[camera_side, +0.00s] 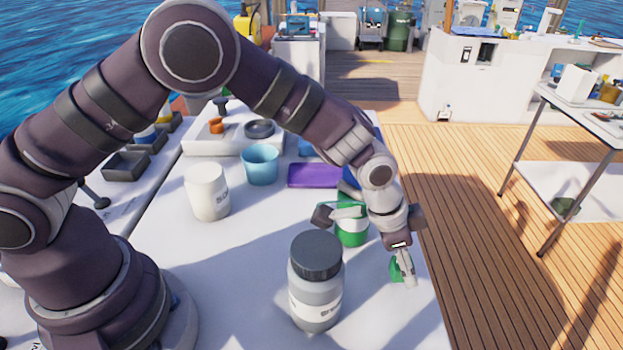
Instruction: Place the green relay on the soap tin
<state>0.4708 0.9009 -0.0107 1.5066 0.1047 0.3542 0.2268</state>
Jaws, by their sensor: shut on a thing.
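My gripper (403,272) points down near the right edge of the white worktop. It is shut on the green relay (394,269), which shows as a small green piece partly hidden by the fingers. I cannot tell whether the relay touches the worktop. Behind and left of the gripper stands a green can with a white band (351,238), partly hidden by my arm. A flat purple box (314,176) lies farther back. No readable label shows which of these is the soap tin.
A grey jar with a black lid (316,280) stands left of my gripper. A white container (207,191) and a blue cup (260,164) stand farther back left. Wooden deck (480,220) lies to the right.

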